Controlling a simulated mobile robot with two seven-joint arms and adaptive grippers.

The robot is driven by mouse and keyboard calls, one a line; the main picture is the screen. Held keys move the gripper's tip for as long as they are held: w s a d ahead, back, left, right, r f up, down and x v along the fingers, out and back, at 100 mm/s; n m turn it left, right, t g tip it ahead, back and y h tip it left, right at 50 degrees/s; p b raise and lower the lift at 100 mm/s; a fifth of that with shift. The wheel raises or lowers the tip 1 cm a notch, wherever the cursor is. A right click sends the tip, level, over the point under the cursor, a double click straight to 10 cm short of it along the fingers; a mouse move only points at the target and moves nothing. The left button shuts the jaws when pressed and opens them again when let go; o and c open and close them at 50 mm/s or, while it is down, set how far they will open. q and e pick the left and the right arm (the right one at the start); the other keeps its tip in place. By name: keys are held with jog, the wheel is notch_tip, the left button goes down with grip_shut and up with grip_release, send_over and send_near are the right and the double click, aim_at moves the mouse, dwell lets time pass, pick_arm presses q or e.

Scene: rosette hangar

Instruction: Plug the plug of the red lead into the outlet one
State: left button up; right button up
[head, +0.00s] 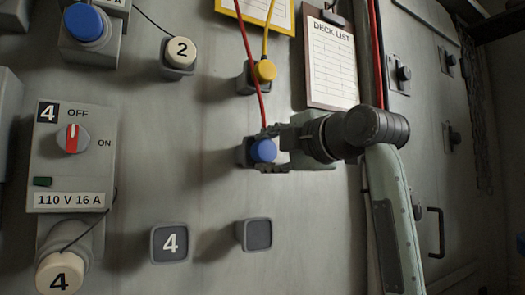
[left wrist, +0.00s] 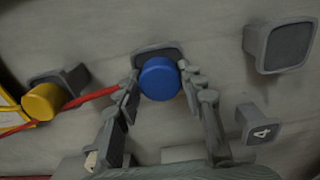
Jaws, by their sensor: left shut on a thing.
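A round blue plug (head: 263,151) is between the fingers of my left gripper (head: 265,150), which is shut on it. It shows in the left wrist view (left wrist: 159,78) too, with a finger on each side. The red lead (head: 250,55) comes down from the top and ends at this plug; part is hidden by a finger. A grey square socket (head: 243,153) is right behind the plug; I cannot tell whether the plug is fully in it. No outlet marked 1 is readable. My right gripper is not in view.
A yellow plug (head: 264,71) with a yellow lead sits in the socket above. An empty grey socket (head: 257,235) and a block marked 4 (head: 170,242) are below. A switch box (head: 72,155) is at left. A clipboard (head: 332,62) hangs near my arm.

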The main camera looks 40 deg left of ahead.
aim_at(268, 151)
pick_arm(q)
grip_shut()
jog(key=shift+d, duration=0.1)
jog(key=shift+v, duration=2.9)
jog(key=shift+s, duration=0.1)
